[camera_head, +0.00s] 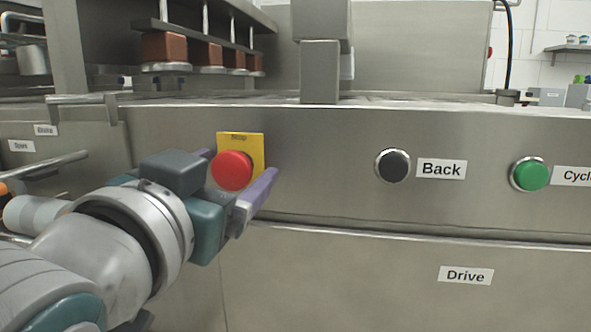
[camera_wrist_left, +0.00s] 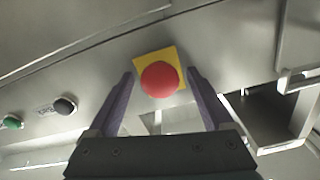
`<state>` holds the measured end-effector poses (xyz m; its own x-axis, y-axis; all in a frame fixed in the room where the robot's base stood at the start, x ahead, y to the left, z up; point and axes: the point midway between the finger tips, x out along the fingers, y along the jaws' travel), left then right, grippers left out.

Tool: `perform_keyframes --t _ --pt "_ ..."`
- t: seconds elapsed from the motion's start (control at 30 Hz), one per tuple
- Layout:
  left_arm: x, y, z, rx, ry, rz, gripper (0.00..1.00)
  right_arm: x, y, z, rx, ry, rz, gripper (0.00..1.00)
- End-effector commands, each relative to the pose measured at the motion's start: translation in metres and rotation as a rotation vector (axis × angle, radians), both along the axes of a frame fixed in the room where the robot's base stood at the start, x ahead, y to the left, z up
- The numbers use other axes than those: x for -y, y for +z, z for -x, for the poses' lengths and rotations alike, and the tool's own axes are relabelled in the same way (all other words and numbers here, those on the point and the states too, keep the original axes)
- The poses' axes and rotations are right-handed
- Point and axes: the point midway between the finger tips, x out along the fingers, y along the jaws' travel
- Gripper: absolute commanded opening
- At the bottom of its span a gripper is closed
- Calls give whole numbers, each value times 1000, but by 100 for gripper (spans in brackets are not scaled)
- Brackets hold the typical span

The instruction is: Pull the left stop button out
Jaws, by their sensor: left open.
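The left stop button (camera_head: 232,170) is a round red knob on a yellow plate (camera_head: 241,140), fixed to the steel front panel of the machine. My left gripper (camera_head: 240,172) is open, with its two purple fingers on either side of the red button. In the left wrist view the red button (camera_wrist_left: 159,79) lies between the fingertips, with visible gaps on both sides. Whether the fingertips reach the panel cannot be told. My right gripper is not in view.
To the right on the panel are a black button (camera_head: 392,165) labelled Back and a green button (camera_head: 529,174). A handle bar (camera_head: 50,166) juts out at the left. A horizontal panel edge (camera_head: 400,233) runs below the buttons. The panel between the red and black buttons is bare.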

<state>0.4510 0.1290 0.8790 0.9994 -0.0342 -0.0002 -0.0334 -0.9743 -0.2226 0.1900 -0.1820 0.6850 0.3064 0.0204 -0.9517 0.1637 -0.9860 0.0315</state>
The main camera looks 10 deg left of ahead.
Motion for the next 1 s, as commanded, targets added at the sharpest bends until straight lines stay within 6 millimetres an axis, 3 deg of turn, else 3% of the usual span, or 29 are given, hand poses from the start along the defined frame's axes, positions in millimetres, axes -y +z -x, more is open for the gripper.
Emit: perform_keyframes --t 0.07,0.8,1.0 --pt "0 0 0 0 0 0 85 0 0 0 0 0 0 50" --pt "0 0 0 0 0 0 2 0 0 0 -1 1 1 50" --pt "0 0 0 0 0 0 0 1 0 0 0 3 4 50"
